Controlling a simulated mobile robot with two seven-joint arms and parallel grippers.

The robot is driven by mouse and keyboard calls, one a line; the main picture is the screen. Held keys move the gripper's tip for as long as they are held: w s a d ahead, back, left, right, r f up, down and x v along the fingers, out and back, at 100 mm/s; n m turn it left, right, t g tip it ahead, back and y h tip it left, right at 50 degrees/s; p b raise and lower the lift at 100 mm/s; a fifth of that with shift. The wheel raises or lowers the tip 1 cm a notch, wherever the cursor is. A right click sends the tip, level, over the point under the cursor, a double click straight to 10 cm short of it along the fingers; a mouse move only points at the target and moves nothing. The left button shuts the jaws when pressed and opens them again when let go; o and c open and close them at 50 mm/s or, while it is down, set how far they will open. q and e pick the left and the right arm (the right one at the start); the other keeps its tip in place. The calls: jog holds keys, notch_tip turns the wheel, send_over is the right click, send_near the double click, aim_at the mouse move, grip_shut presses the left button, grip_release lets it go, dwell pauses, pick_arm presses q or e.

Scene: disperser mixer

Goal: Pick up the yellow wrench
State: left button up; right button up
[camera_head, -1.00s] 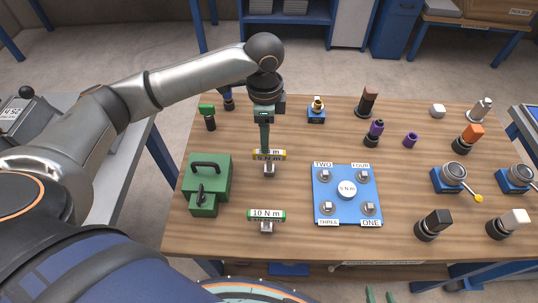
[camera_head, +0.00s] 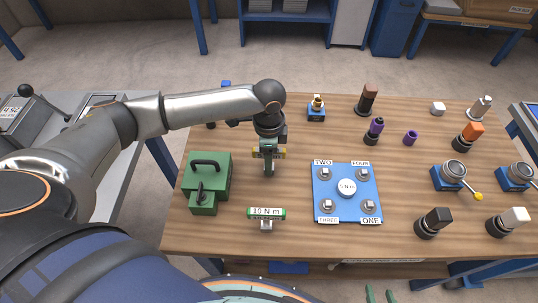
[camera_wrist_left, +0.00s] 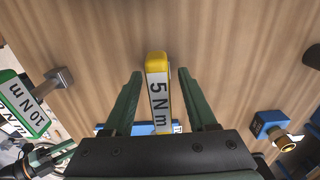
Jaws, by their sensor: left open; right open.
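The yellow wrench (camera_wrist_left: 157,62), labelled 5 N m, is between the two green fingers of my left gripper (camera_wrist_left: 160,74) in the left wrist view. Gaps show on both sides of it, and the fingers are open. In the head view the left gripper (camera_head: 268,165) hangs from above over the wrench, hiding most of it; only yellow ends (camera_head: 283,152) show. My right gripper (camera_head: 381,295) shows only as two separated green fingertips at the bottom edge, below the table's front edge, open and empty.
A green 10 N m wrench (camera_head: 266,214) stands on a holder nearer the front. A green box with a handle (camera_head: 222,180) is left of the gripper. A blue plate with several bolts (camera_head: 320,194) is to the right. Several knobs and switches stand farther right.

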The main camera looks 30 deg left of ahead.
pick_arm(q)
grip_shut()
jog(key=shift+r, duration=0.1)
dwell(0.6)
